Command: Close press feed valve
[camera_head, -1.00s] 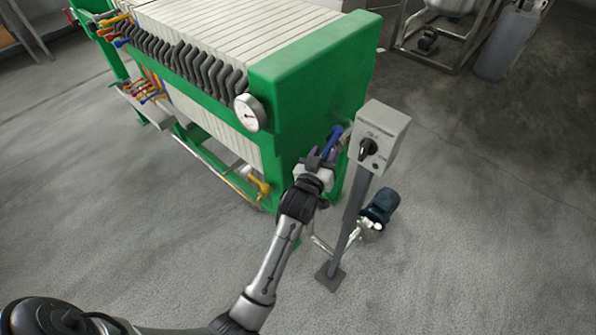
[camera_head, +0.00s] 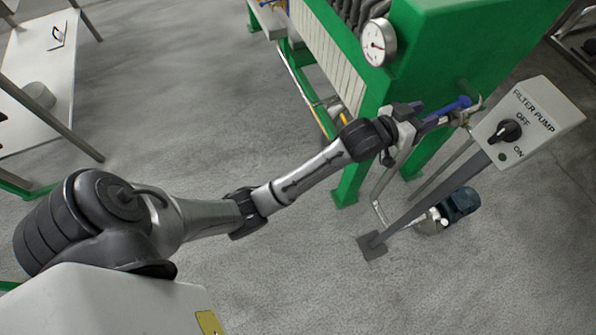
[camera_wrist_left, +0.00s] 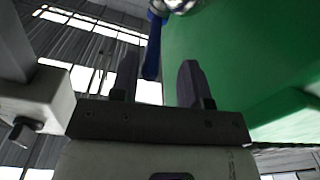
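The press feed valve shows as a blue lever handle (camera_head: 447,109) on pipework at the end of the green filter press (camera_head: 425,55). My left gripper (camera_head: 424,117) is at the near end of that handle. In the left wrist view, the two dark fingers of the left gripper (camera_wrist_left: 159,68) stand apart. The blue handle (camera_wrist_left: 152,48) hangs in the gap between them in the picture, nearer the left finger. I cannot tell whether they touch. The valve body is partly hidden at the top edge of that view. My right gripper is not in view.
A grey filter pump switch box (camera_head: 527,122) on a slanted-looking post stands just right of the valve. A dark blue pump motor (camera_head: 460,203) sits on the floor beside the post. A pressure gauge (camera_head: 377,42) is on the press. Open floor lies in front.

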